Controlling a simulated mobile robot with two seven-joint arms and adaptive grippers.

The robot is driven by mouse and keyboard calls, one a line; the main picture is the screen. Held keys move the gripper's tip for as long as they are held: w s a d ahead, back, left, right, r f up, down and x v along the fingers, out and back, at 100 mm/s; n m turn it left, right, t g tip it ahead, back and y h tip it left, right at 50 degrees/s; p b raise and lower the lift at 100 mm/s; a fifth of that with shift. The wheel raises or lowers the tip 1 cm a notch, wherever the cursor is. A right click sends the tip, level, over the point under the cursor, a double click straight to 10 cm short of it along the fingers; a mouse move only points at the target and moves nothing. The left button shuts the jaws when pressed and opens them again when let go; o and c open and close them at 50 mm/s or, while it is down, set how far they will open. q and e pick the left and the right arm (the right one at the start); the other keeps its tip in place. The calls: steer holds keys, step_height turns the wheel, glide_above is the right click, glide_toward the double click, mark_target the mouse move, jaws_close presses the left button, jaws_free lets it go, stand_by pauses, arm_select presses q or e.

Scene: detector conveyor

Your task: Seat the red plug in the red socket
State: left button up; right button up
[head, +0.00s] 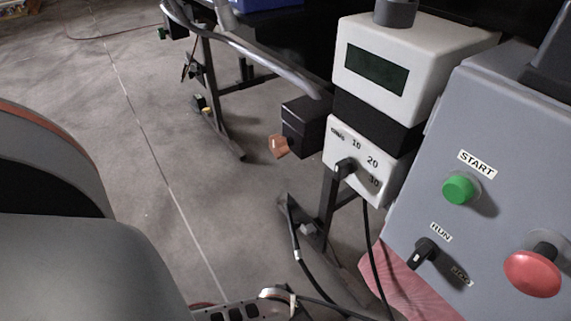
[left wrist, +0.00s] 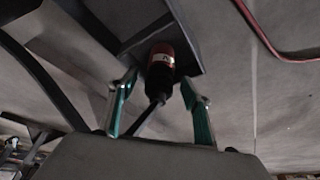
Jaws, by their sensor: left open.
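In the left wrist view my left gripper (left wrist: 159,82) is open, with one teal-padded finger on each side. Between and just beyond its fingertips is a red-and-black plug-like piece (left wrist: 161,64) with a pale label. A black cable runs down from it towards the gripper's palm. It sits against the underside of a dark box (left wrist: 190,48). I cannot tell plug from socket there, nor whether the two are joined. The fingers look apart from the piece. In the head view I cannot make out the plug, the red socket or either gripper.
The head view shows a grey control panel (head: 460,110) with a green button (head: 460,190) and red button (head: 533,273). Beside it are a white display unit (head: 425,45) and a dark box (head: 302,125) with an orange-brown piece (head: 279,147). Open floor (head: 200,190) lies left.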

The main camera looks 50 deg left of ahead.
arm_select(q)
steer(key=shift+w, duration=0.2)
arm_select(e)
steer(key=shift+a, duration=0.3)
arm_select(q)
steer(key=c, duration=1.3)
